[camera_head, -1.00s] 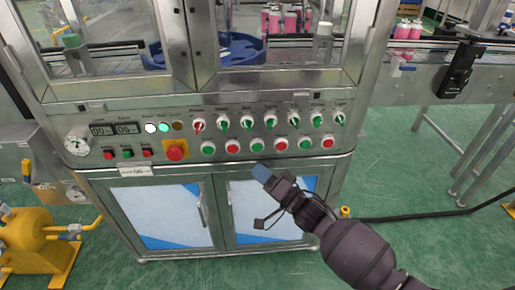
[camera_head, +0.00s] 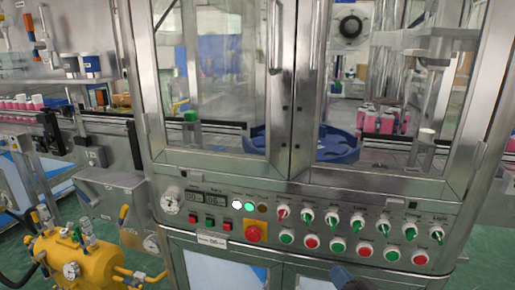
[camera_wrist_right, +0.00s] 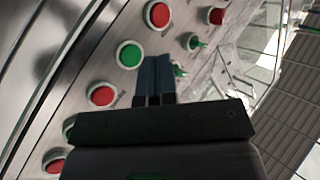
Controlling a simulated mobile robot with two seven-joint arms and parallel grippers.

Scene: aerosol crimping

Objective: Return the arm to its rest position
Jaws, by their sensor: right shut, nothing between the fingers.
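My right gripper (camera_head: 340,275) shows only as dark blue fingertips at the bottom edge of the head view, just below the button row of the control panel (camera_head: 225,228). In the right wrist view the two blue fingers (camera_wrist_right: 155,76) are pressed together and empty. They appear in front of the panel, among red and green buttons; whether they touch it cannot be told. Most of the right arm is outside the head view. My left gripper is in neither view.
The machine's glass doors (camera_head: 222,85) rise above the panel, with a blue turntable (camera_head: 338,146) inside. The panel carries a red emergency button (camera_head: 253,232) and several switches. A yellow pump (camera_head: 75,262) stands at lower left. A conveyor runs along the left.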

